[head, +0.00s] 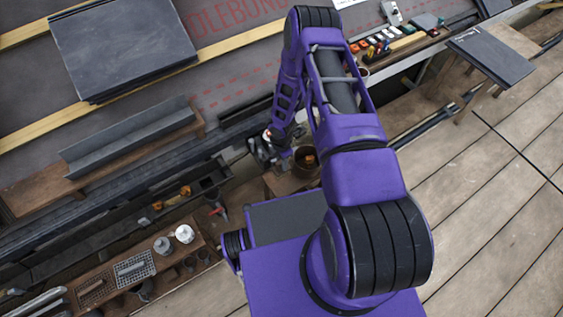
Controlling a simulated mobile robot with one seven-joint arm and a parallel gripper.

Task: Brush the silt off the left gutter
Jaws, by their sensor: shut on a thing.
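A long dark gutter (120,225) runs along the roof's lower edge at the left, with a short open end section (210,183) near the middle. I cannot make out silt in it at this size. My gripper (265,150) is at the far end of my purple arm, pointing down beside a brown bucket (306,165). It is small and partly hidden by my arm. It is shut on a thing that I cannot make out. An orange-yellow tool (172,199) lies by the gutter, left of my gripper.
A wooden bench (150,285) with trays and tins stands at lower left. Dark slates (125,45) are stacked on the roof at upper left. A long angled metal piece (130,140) lies on a board. Tools (390,45) line a shelf at upper right. Plank decking at right is mostly clear.

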